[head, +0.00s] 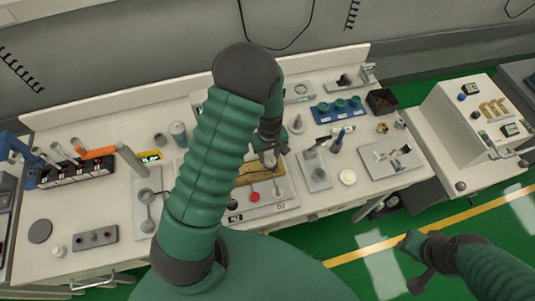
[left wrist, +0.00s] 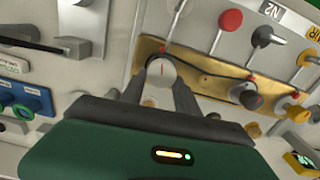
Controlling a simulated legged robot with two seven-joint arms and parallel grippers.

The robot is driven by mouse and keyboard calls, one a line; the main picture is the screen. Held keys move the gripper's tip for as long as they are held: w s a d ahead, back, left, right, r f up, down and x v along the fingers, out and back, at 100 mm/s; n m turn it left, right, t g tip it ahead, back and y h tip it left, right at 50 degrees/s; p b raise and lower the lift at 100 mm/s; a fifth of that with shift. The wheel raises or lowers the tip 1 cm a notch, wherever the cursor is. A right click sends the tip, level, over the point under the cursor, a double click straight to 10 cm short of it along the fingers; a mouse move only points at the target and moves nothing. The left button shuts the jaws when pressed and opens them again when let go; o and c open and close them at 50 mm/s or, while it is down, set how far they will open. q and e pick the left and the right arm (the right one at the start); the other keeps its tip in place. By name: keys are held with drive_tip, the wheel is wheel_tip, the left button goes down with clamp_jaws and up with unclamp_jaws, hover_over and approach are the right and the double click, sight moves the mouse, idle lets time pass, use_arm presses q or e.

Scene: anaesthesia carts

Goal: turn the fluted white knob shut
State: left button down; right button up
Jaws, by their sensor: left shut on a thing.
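The fluted white knob (left wrist: 162,69) shows in the left wrist view as a pale round face with a small red mark, at the brass manifold plate (left wrist: 205,68). My left gripper (left wrist: 163,82) is shut on this knob, with its dark fingers on either side of it. In the head view my left gripper (head: 268,155) reaches down to the brass plate (head: 246,174) on the bench; the knob is hard to make out there. My right gripper (head: 415,263) is at the lower right, over the green floor, with its fingers apart and nothing visible between them.
A red knob (left wrist: 231,19) and a black knob (left wrist: 262,35) stand beside the plate. The bench (head: 105,205) also holds a blue block with green knobs (head: 339,108), a grey button box (head: 96,237) and an orange-handled tool (head: 95,153). A white cart (head: 455,130) stands at right.

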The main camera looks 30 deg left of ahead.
use_arm(q)
drive_tip(key=shift+s+d+f+m, duration=0.1)
drive_tip(key=shift+d+m, duration=0.1)
drive_tip(key=shift+m, duration=0.6)
drive_tip(key=shift+s+d+m, duration=0.1)
drive_tip(key=shift+d+m, duration=0.1)
drive_tip(key=shift+m, duration=0.6)
